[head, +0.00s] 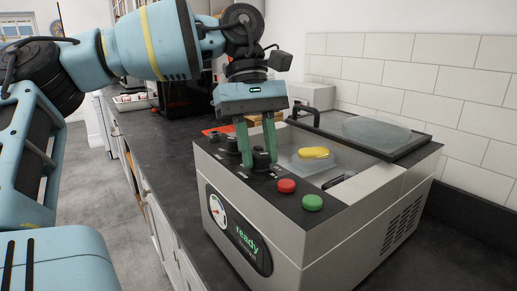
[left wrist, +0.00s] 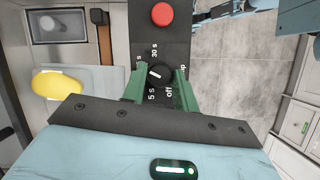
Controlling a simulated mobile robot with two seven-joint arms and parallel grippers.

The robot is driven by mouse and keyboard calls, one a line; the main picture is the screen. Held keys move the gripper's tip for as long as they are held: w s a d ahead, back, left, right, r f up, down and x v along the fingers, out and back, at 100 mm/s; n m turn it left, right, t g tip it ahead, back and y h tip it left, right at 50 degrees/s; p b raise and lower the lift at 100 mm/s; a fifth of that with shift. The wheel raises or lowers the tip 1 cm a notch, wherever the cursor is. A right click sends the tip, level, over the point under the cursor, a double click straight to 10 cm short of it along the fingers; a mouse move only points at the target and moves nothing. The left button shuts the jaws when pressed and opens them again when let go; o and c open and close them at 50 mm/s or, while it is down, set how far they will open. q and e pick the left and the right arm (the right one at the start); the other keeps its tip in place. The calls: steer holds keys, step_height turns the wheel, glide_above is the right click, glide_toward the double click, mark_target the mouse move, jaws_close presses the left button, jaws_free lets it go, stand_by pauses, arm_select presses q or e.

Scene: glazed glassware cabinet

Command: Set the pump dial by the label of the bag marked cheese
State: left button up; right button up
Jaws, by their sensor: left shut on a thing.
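My left gripper (head: 259,158) points down over the grey vacuum machine (head: 310,235), its green fingers shut on a black dial (head: 262,160). The left wrist view shows this dial (left wrist: 159,73) between the fingertips. Markings around it include "5 s", "30 s" and "off"; another word is partly hidden by a finger. The white pointer mark is on the dial's left side, but its exact setting is unclear. A yellow piece (head: 313,153), possibly the cheese, lies on a pale bag or sheet (head: 318,164) in the chamber. No bag label is readable. My right gripper is not in view.
Other black dials (head: 232,145) sit left of the held one. A red button (head: 286,186) and green button (head: 312,202) are close on its right. The front display (head: 247,243) reads "ready" beside a round gauge (head: 217,212). A framed clear lid (head: 376,130) is behind the chamber.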

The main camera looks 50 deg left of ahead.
arm_select(q)
steer(key=shift+f+m, duration=0.15)
steer(key=shift+m, duration=0.15)
steer(key=o, duration=1)
steer(key=v, duration=0.8)
steer(key=shift+w, duration=0.1)
